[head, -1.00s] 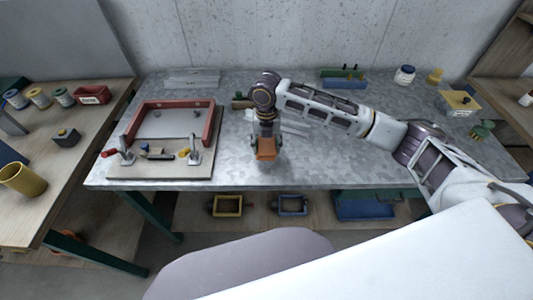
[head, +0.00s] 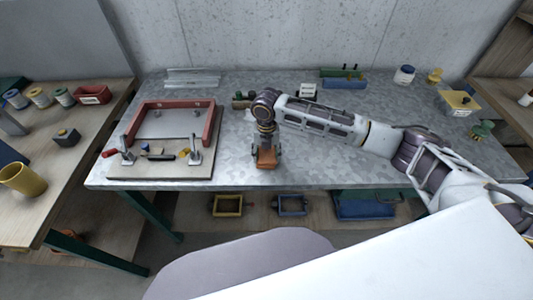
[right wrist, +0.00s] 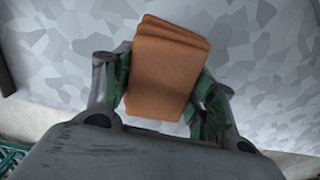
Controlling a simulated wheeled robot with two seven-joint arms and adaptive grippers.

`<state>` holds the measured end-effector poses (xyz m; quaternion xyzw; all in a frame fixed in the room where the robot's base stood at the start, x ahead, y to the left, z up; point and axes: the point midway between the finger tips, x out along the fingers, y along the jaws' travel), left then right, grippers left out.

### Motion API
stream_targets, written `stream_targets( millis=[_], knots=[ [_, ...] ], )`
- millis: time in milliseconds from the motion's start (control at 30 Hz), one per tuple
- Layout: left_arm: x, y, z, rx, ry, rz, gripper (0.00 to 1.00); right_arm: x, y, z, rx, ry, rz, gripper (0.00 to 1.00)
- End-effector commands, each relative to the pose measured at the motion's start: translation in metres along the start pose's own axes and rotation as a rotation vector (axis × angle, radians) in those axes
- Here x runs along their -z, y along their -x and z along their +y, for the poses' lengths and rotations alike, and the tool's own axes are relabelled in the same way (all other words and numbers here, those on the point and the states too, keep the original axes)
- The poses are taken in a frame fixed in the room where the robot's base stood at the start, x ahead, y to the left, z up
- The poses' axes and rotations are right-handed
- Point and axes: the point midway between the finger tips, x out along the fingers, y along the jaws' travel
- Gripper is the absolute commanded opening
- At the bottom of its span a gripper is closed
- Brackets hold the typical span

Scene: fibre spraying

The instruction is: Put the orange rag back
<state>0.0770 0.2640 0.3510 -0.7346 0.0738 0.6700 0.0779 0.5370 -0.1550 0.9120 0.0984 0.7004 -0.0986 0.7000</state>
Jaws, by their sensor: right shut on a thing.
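The orange rag (head: 267,158) is a folded, stacked block between the fingers of my right gripper (head: 266,163), near the front edge of the metal workbench. In the right wrist view the rag (right wrist: 165,70) fills the space between the two green-tipped fingers (right wrist: 163,90), and the gripper is shut on it. The patterned bench top lies behind it. I cannot tell whether the rag touches the bench. My left gripper is not in view.
A board with a red frame and toggle clamps (head: 160,168) lies to the left on the metal workbench (head: 330,160). Blue and green blocks (head: 343,80), a white jar (head: 404,75) and a yellow box (head: 458,102) stand at the back and right. The bench right of the gripper is clear.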

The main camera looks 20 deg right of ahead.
Motion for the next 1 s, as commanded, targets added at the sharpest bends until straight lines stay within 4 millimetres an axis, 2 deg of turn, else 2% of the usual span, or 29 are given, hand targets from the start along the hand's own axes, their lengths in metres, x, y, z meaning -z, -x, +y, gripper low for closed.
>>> stream_targets(
  millis=[133,167,300,767,1000],
  knots=[
    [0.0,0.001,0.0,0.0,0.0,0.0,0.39,0.0,-0.002,0.0,0.0,0.0,0.0,0.34],
    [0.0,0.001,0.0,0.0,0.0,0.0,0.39,0.0,-0.002,0.0,0.0,0.0,0.0,0.6],
    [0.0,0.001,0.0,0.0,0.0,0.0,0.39,0.0,-0.002,0.0,0.0,0.0,0.0,0.78],
    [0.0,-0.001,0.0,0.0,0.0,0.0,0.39,0.0,0.001,0.0,-0.001,0.0,-0.001,0.78],
    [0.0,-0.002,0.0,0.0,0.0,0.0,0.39,-0.001,0.02,0.0,-0.002,0.0,-0.003,0.78]
  ],
)
